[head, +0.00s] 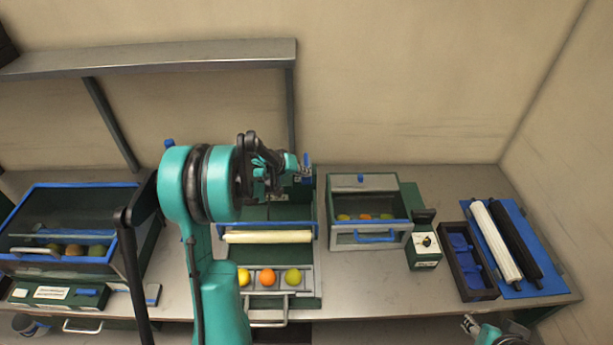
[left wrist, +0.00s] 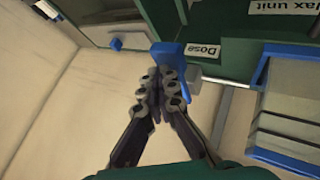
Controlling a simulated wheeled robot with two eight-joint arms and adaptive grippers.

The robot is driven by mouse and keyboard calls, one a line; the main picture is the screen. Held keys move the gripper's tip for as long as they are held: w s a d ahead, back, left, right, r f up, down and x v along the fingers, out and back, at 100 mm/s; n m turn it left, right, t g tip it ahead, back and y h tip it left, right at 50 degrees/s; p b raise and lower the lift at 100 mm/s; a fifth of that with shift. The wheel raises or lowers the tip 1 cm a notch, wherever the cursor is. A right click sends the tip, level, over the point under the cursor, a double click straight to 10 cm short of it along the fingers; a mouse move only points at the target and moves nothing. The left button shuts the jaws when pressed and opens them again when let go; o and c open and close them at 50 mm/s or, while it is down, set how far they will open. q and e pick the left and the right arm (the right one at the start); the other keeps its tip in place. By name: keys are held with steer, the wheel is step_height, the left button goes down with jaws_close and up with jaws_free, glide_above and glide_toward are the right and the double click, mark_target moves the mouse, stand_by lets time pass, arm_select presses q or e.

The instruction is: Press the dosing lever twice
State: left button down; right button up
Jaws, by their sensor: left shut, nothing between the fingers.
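The dosing lever (left wrist: 168,54) is a blue piece beside a white "Dose" label (left wrist: 203,51) on the green wax unit (left wrist: 240,68). In the left wrist view my left gripper (left wrist: 158,80) is shut and empty, its fingertips right at the lever. I cannot tell whether they touch it. In the head view my left gripper (head: 303,171) is at the back of the unit with the pale roller (head: 268,237), and my arm hides much of that unit. My right gripper (head: 468,323) shows only partly at the bottom edge, and its jaws are unclear.
An orange and other fruit lie in a tray (head: 304,284) at the front. A blue-rimmed bin (head: 80,186) with fruit stands left. A glass-fronted box (head: 366,184), a dark blue-lined crate (head: 447,245) and rollers on a blue mat (head: 545,262) stand right.

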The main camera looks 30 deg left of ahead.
arm_select(q)
steer(key=shift+f+b, duration=0.6)
steer(key=shift+f, duration=0.15)
stand_by(0.4)
steer(key=shift+r, duration=0.1)
stand_by(0.5)
steer(key=shift+r+p, duration=1.1)
steer(key=shift+r, duration=0.7)
step_height(320, 180, up, 5)
steer(key=p, duration=0.3)
stand_by(1.2)
